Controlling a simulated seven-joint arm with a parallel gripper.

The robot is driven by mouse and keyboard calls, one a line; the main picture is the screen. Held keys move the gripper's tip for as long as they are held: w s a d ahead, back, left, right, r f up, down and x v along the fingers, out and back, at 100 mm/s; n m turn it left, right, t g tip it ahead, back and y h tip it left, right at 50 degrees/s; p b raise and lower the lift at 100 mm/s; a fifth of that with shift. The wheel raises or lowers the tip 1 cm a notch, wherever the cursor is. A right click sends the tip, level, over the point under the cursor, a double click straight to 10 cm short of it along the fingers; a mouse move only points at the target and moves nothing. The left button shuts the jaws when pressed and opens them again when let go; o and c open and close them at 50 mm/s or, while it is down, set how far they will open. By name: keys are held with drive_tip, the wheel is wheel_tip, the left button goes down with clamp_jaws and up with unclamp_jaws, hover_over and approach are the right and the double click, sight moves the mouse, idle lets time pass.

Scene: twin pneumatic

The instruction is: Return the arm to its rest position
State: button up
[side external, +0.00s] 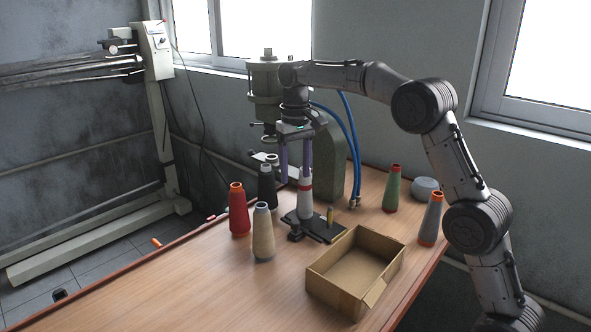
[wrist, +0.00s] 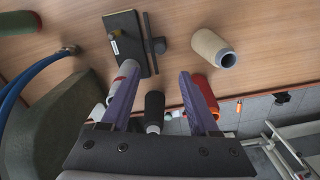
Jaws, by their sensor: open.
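My gripper (side external: 295,165) points down above the table, with its two purple fingers apart. In the wrist view its fingers (wrist: 158,75) are spread, and nothing is held between them. A white and red cone spool (side external: 305,198) stands upright on a black base plate (side external: 327,230), just below the fingers in the side view. In the wrist view the left finger partly hides it. My arm reaches over from the right, bent at its joints. I cannot tell the exact gap between fingers and spool.
An open cardboard box (side external: 318,278) stands at the front. Red (side external: 238,212), beige (side external: 263,235), black (side external: 267,185), green (side external: 392,190) and grey-orange (side external: 430,220) cones stand around. A green machine (side external: 333,150) with blue hoses (side external: 352,130) is close behind. The table's front left is clear.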

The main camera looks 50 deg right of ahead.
drive_tip(key=s+a+r+n+t, duration=0.1)
drive_tip(key=s+a+r+t, duration=0.15)
drive_tip(key=s+r, duration=0.5)
drive_tip(key=s+a+r+t, duration=0.1)
drive_tip(key=s+a+r, duration=0.3)
drive_tip(key=s, duration=0.6)
drive_tip(key=s+f+n+t, duration=0.2)
drive_tip(key=s+f, duration=1.1)
drive_tip(key=s, duration=0.3)
drive_tip(key=shift+s+a, duration=0.15)
drive_tip(key=shift+a, duration=0.15)
